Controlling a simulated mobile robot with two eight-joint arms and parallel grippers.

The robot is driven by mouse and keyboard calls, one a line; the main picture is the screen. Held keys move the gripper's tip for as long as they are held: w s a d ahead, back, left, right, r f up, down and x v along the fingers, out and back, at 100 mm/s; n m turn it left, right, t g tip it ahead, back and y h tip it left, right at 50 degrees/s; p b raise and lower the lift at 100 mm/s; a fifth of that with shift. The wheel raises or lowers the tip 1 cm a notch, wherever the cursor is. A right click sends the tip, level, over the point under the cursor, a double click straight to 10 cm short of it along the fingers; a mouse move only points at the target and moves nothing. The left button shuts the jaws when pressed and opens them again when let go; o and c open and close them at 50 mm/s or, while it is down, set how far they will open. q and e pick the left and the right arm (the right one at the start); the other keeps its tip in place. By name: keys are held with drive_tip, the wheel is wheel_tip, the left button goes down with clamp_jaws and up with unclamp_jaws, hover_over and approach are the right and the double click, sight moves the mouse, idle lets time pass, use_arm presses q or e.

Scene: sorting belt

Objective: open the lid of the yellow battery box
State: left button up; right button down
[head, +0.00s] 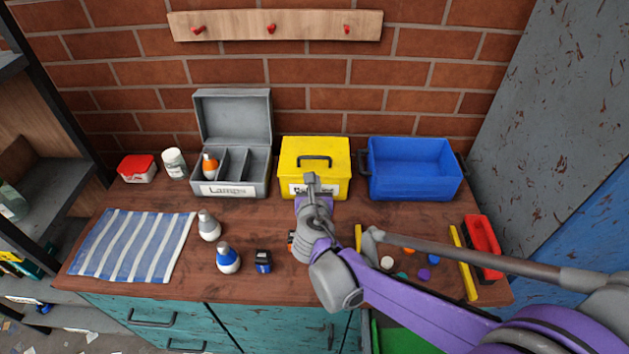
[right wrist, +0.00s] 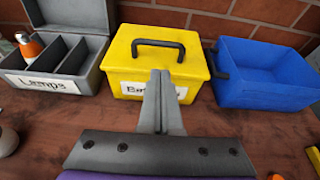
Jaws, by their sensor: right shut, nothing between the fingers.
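The yellow battery box (head: 290,155) stands at the back middle of the wooden bench with its lid shut. A black handle (head: 314,161) sits on the lid and a white label, partly covered, is on its front. The box also shows in the right wrist view (right wrist: 130,68), with the handle (right wrist: 158,46) on top. My right gripper (head: 311,180) is shut and empty, in front of the box's front face. In the right wrist view the closed fingers (right wrist: 160,78) point toward the box and cover part of its label; contact cannot be told. My left gripper is not in view.
An open grey lamps box (head: 232,189) stands left of the yellow box, a blue bin (head: 412,190) close on its right. Bulbs (head: 209,226), a small dark block (head: 263,262) and a striped cloth (head: 133,245) lie in front. A red tray (head: 484,240) is at right.

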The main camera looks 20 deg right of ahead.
sight(315, 168)
drive_tip(key=x, duration=0.8)
drive_tip(key=shift+w+r, duration=0.1)
drive_tip(key=shift+r, duration=0.05)
